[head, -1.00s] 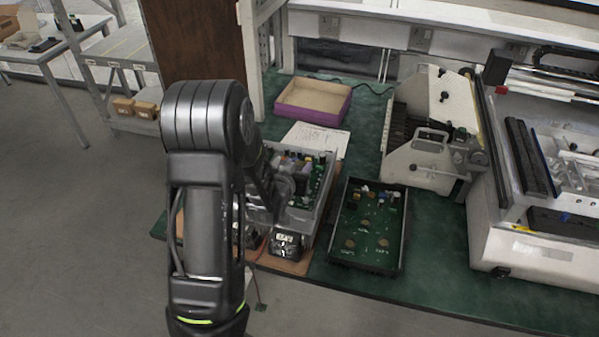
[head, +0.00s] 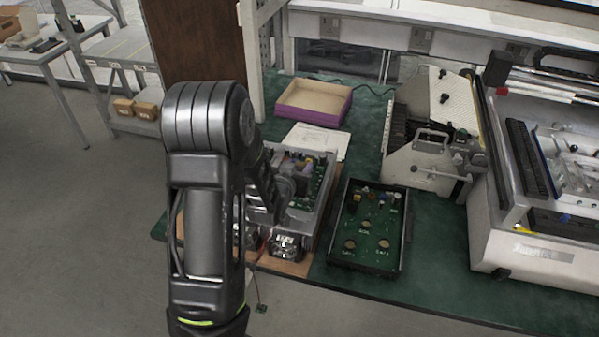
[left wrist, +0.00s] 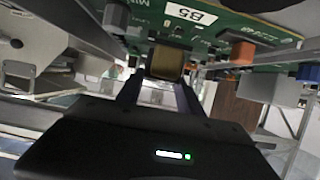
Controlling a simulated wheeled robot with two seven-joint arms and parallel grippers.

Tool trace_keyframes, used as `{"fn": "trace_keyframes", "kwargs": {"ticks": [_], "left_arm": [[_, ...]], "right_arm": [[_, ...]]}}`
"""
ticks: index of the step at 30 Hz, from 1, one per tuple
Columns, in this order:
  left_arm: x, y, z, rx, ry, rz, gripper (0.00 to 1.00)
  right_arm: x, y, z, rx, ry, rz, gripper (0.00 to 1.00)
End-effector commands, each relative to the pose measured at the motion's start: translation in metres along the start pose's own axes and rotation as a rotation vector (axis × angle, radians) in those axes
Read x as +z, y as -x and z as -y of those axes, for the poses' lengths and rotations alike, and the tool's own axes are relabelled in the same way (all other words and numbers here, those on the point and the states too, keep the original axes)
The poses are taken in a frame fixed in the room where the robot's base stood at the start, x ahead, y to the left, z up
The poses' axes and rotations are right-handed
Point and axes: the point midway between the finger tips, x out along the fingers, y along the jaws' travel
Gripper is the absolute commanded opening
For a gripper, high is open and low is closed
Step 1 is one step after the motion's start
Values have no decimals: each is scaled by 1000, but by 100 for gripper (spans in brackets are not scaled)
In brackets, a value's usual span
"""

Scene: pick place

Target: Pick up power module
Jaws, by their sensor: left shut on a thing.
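My left gripper (left wrist: 158,88) shows in the left wrist view with its two dark fingers shut on a small gold-brown block (left wrist: 167,62), which I take to be the power module. The block is just below or beside a green circuit board (left wrist: 230,28) with a "B5" label; I cannot tell whether they touch. In the head view my left arm reaches to a grey open box (head: 322,207) of electronic parts, and the arm hides the fingertips and the block. My right gripper is in neither view.
A black tray with a green board (head: 368,225) lies right of the grey box. A purple-sided box (head: 313,102) and paper (head: 318,140) lie behind. Machines (head: 435,135) stand at the right. The green table top (head: 440,235) is bare at the front right.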

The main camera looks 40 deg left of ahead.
Motion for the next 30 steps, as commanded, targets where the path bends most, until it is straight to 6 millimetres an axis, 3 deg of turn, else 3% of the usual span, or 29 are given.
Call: {"fn": "trace_keyframes", "kwargs": {"ticks": [14,30], "left_arm": [[-20,6,0,-1,2,-11,0],[-90,35,0,0,3,-10,0]], "right_arm": [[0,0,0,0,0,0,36],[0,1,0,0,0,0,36]]}}
